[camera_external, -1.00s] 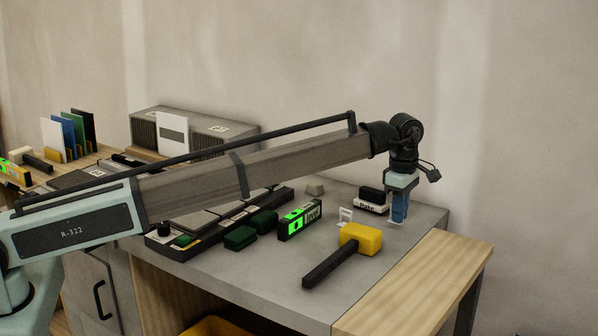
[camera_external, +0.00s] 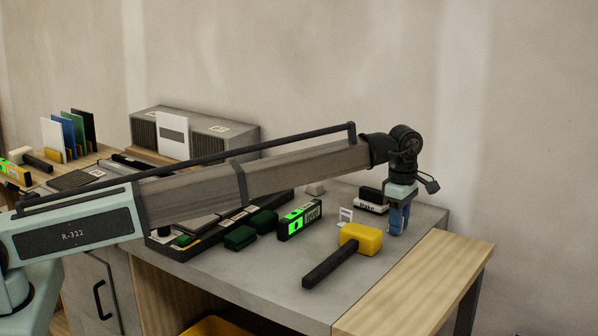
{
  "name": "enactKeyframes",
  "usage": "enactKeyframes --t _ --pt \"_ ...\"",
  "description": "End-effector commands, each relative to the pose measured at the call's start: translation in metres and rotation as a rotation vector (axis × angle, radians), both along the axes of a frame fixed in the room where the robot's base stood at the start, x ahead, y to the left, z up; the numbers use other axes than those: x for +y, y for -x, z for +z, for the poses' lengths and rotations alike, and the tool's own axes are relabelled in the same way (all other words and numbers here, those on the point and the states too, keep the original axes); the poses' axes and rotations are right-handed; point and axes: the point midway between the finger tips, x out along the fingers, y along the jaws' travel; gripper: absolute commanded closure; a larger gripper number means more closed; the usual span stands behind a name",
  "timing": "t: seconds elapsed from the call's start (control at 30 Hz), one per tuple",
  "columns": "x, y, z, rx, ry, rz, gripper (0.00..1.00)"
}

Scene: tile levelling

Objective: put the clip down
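My gripper (camera_external: 398,230), with blue fingers, points straight down at the right part of the grey table. Its tips are at or just above the tabletop, right of the yellow mallet head. I cannot tell whether the fingers are open or shut, and no clip can be made out between them. A small white clip-like piece (camera_external: 346,215) stands on the table behind the mallet, apart from my gripper.
The mallet (camera_external: 360,238) lies left of my gripper, handle toward the front. A green level (camera_external: 299,221) and dark green blocks (camera_external: 240,237) lie farther left. The grey tabletop (camera_external: 300,305) is bare in front.

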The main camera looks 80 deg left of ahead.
Motion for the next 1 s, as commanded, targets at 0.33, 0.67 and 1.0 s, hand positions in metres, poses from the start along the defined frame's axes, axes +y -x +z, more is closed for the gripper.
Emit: enactKeyframes --t 0.33,0.67,1.0 --pt "0.0 -0.001 0.017 -0.001 -0.001 0.0 0.66" --pt "0.0 -0.001 0.077 -0.001 0.0 0.0 0.66" --pt "0.0 -0.001 0.118 0.0 0.0 0.0 0.66"
